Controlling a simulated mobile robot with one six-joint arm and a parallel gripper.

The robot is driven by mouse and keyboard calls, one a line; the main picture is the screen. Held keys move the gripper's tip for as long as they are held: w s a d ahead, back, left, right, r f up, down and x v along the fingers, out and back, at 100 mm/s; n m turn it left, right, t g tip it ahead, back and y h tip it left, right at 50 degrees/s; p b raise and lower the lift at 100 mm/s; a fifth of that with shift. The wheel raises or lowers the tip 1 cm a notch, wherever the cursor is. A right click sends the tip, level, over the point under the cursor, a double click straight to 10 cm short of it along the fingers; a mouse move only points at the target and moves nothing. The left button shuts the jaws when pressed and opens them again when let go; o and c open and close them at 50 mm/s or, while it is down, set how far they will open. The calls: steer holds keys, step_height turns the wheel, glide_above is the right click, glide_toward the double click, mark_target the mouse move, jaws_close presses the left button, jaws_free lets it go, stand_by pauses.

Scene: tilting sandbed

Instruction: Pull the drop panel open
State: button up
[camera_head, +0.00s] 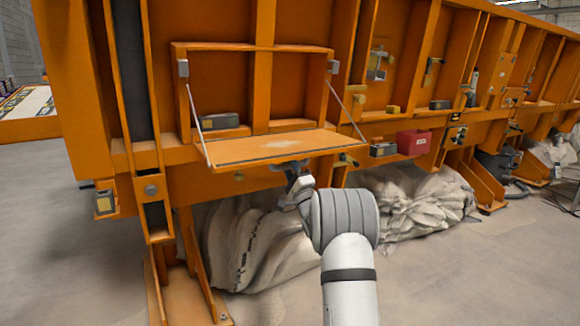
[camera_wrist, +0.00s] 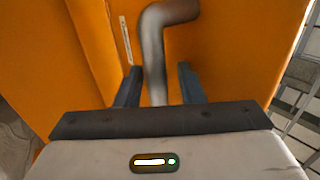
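The orange drop panel (camera_head: 265,148) is folded down and lies about level, held at its sides by two thin stays. Behind it is the open recess in the orange frame. My gripper (camera_head: 292,168) is under the panel's front edge, right of its middle; its fingertips are partly hidden there. In the wrist view, a bent grey metal handle (camera_wrist: 152,52) runs down between the two dark fingers of my gripper (camera_wrist: 159,80). A gap shows beside the handle, so the fingers are around it and apart. An orange surface (camera_wrist: 225,45) fills the background.
Pale sacks (camera_head: 260,250) lie under the frame, close below my arm. A red box (camera_head: 413,142) is on the ledge to the right. Concrete floor is free in front.

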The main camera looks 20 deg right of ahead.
steer(key=shift+s, duration=0.1)
steer(key=p+v, duration=0.2)
steer(key=v, duration=0.5)
steer(key=shift+s+f, duration=0.2)
steer(key=shift+f, duration=0.05)
